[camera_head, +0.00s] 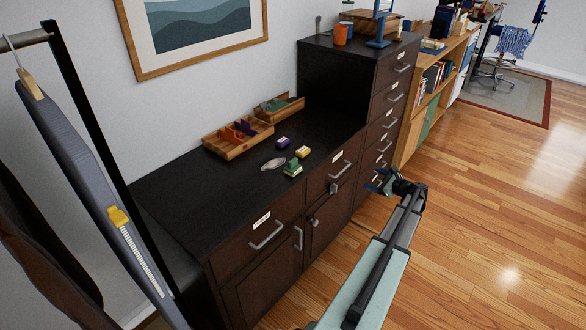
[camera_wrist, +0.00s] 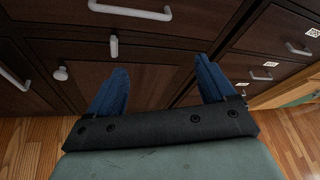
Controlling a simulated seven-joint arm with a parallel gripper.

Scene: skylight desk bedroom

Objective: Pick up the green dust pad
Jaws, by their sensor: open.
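A small green pad (camera_head: 292,168) with a pale yellowish part lies on the dark cabinet top (camera_head: 190,195), near its front edge. My gripper (camera_head: 376,181) is in front of the cabinet's drawers, lower than the cabinet top and to the right of the pad. In the wrist view, my gripper (camera_wrist: 163,68) shows two blue fingers spread apart with nothing between them. They face the dark cabinet doors and drawers. The pad is not in the wrist view.
A grey oval item (camera_head: 273,163), a yellow block (camera_head: 303,152) and a dark purple block (camera_head: 283,142) lie close to the pad. Wooden trays (camera_head: 237,149) stand behind. Drawer handles (camera_head: 266,236) stick out in front. A taller drawer unit (camera_head: 345,75) rises at right.

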